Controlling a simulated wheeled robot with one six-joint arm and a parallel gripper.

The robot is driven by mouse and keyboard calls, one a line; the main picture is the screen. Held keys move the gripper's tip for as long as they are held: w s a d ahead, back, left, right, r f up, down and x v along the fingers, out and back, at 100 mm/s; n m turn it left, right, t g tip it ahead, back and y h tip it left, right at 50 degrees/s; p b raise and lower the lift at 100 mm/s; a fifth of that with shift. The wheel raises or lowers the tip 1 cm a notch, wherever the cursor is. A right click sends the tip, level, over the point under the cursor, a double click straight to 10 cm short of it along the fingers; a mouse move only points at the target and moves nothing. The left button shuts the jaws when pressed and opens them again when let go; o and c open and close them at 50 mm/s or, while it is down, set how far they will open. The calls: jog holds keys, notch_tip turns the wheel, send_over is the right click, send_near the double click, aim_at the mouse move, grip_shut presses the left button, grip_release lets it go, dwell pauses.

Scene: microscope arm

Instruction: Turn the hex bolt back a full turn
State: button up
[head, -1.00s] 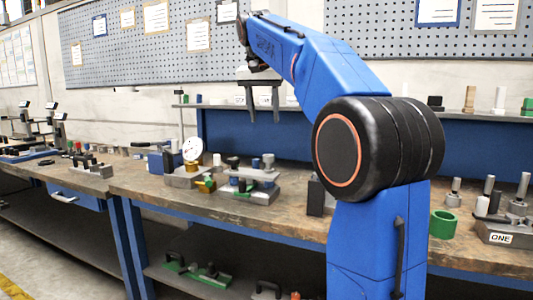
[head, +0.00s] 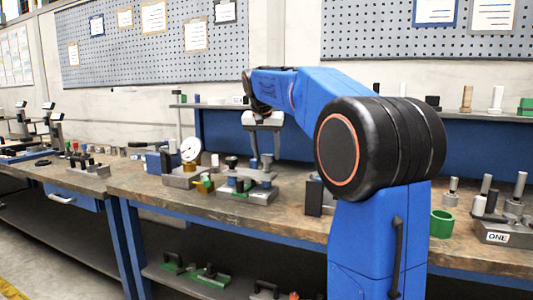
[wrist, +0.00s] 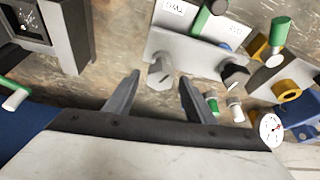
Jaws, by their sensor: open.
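A grey metal bolt head (wrist: 160,72), which looks like the hex bolt, stands at the edge of a grey fixture plate (wrist: 180,45) in the wrist view. My gripper (wrist: 160,79) is open and points down, and the bolt shows between its fingertips. I cannot tell how far above the bolt the fingertips are. In the head view my gripper (head: 265,155) hangs over the fixture (head: 262,197) on the bench. The gripper fingers and the small parts around them partly hide the bolt there. Nothing is held.
A round dial gauge (head: 191,149) stands left of the fixture and shows in the wrist view (wrist: 271,130). A dark-topped block (wrist: 45,30) is at upper left there. Green-handled parts (wrist: 208,18) rise close by.

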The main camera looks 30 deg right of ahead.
jog(key=shift+f, duration=0.2)
jog(key=shift+c, duration=0.3)
jog(key=c, duration=1)
jog(key=shift+d, duration=0.1)
jog(key=shift+n+t+y, duration=0.4)
jog(key=shift+n+y, duration=0.4)
jog(key=shift+n, duration=1.5)
